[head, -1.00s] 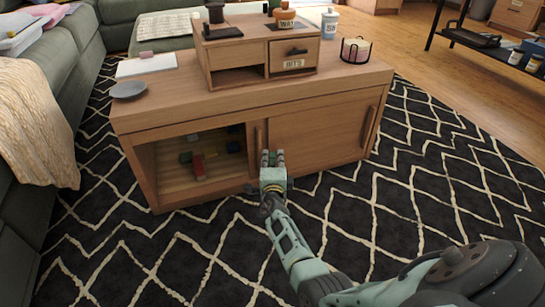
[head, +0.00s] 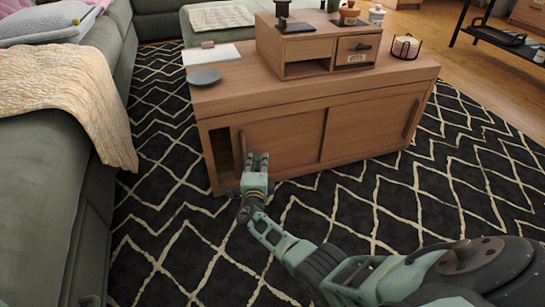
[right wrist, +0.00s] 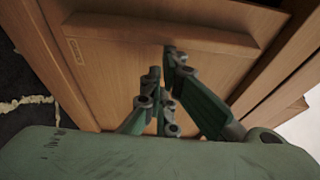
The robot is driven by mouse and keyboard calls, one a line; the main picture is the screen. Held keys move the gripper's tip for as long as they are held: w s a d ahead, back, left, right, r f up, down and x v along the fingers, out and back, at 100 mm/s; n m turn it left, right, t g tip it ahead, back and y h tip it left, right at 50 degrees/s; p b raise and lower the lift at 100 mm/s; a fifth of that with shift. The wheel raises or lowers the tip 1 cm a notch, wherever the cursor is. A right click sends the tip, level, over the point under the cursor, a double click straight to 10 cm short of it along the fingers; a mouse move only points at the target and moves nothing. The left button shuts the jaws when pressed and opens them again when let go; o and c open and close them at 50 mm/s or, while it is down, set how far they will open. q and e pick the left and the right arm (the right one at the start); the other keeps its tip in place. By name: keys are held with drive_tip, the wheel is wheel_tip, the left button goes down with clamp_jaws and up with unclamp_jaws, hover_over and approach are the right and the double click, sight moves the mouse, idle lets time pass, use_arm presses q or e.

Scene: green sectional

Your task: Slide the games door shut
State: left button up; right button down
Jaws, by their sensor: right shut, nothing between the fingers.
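The games door (head: 285,140) is the left sliding wooden panel of the low cabinet (head: 310,98). It covers most of the left opening, leaving a narrow dark gap (head: 222,152) at its left edge. Its vertical bar handle (head: 243,145) is near that gap. My right gripper (head: 258,158) is shut and empty, its fingertips just right of the handle; contact is unclear. In the right wrist view, the fingers (right wrist: 168,62) are before the door panel (right wrist: 115,70), with the handle bar (right wrist: 160,32) across the top. My left gripper is out of view.
The right sliding panel (head: 365,122) has its own handle. A grey plate (head: 203,76), a small drawer unit (head: 300,46) and a wire candle holder (head: 405,46) stand on top. A green sofa (head: 50,150) is at left. Patterned rug lies in front.

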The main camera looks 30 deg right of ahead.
sight(237, 153)
drive_tip(key=a, duration=0.2)
drive_tip(key=w+a, duration=0.1)
drive_tip(key=a, duration=0.1)
drive_tip(key=a+b, duration=0.1)
drive_tip(key=a, duration=0.1)
drive_tip(key=shift+w+a, duration=0.2)
drive_tip(key=shift+w, duration=0.1)
drive_tip(key=shift+w+a, duration=0.1)
drive_tip(key=shift+a, duration=0.45)
